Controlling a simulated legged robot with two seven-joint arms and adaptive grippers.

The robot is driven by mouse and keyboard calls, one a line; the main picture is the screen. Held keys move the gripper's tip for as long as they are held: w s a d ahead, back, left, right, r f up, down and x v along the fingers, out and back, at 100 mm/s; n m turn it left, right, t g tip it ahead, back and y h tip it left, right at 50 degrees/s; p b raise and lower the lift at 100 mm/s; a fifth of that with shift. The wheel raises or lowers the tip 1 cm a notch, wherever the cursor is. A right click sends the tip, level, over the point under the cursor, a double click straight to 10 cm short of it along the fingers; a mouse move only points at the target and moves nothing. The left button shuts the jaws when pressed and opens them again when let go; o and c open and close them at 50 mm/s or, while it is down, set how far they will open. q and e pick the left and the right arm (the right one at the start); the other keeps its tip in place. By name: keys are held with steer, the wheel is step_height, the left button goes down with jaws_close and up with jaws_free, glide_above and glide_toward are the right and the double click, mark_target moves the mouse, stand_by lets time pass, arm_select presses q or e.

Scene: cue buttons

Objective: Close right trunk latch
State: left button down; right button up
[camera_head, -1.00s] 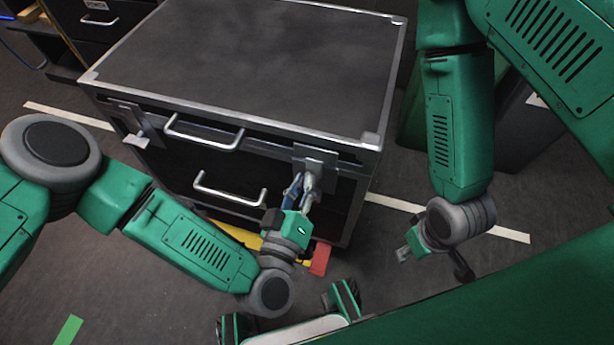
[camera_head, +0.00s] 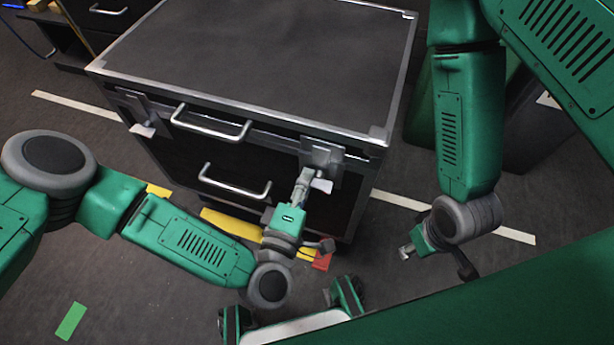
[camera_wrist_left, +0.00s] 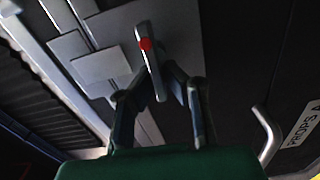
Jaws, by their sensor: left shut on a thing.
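The dark trunk (camera_head: 250,62) with metal edges stands in front of me. The right trunk latch (camera_head: 322,156) is a metal plate on its front near the right corner, with a pale tab at its lower end. My left gripper (camera_head: 306,178) reaches it from below. In the left wrist view, the left gripper (camera_wrist_left: 160,82) has its fingers on either side of the latch's narrow lever (camera_wrist_left: 152,62), which has a red dot, and is shut on it. The fingers partly hide the latch. My right gripper (camera_head: 434,262) hangs open and empty, right of the trunk.
A left latch (camera_head: 136,110) and two metal handles (camera_head: 210,126) are on the trunk's front. Yellow and red pieces (camera_head: 322,260) lie at its base. A white floor line (camera_head: 455,228) runs behind. Open floor lies to the left.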

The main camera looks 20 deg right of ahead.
arm_select(q)
steer(key=shift+s+f+n, duration=0.3)
steer(key=shift+s+f, duration=0.1)
steer(key=c, duration=1.7)
jaws_free()
steer(key=shift+w+r, duration=0.1)
steer(key=shift+r, duration=0.05)
steer(key=v, duration=1.2)
steer(key=shift+a, duration=0.1)
